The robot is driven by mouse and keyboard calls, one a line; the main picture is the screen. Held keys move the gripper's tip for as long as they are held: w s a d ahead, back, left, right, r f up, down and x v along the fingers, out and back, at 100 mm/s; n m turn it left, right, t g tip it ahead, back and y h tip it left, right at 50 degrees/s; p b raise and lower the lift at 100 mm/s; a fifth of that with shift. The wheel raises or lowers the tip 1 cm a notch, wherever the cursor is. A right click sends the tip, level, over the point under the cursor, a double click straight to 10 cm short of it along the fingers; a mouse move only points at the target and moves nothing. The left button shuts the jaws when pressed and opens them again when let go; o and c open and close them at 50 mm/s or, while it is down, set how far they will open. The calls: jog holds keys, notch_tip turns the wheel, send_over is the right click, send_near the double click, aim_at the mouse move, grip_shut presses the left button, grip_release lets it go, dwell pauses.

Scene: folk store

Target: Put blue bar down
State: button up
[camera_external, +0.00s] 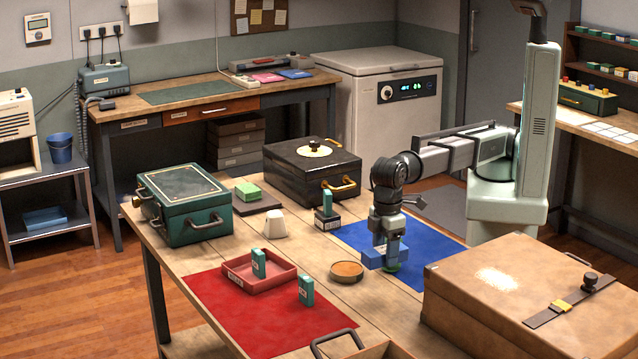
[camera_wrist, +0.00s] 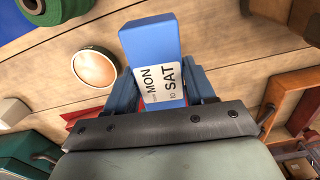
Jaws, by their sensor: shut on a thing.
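My gripper (camera_external: 388,245) points down above the front left part of the blue mat (camera_external: 425,250) on the table. It is shut on the blue bar (camera_external: 374,260). In the wrist view the blue bar (camera_wrist: 150,40) sits between the two blue fingers, with a white label reading MON to SAT. A green round thing (camera_external: 391,268) shows just below the bar; I cannot tell if they touch. A green spool also shows in the wrist view (camera_wrist: 60,8), apart from the bar.
A tan round disc (camera_external: 347,269) lies left of the gripper. A red mat (camera_external: 300,325) with a red tray (camera_external: 250,284) is further left. A large brown case (camera_external: 490,300) stands at right. A black box (camera_external: 310,180) and a green box (camera_external: 185,215) stand behind.

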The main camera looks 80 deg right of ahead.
aim_at(383, 297)
jog(key=shift+n, duration=0.5)
jog(key=shift+f, duration=5)
jog(key=shift+f, duration=0.2)
jog(key=o, duration=1.1)
jog(key=shift+r, duration=0.2)
notch_tip(383, 297, up, 12)
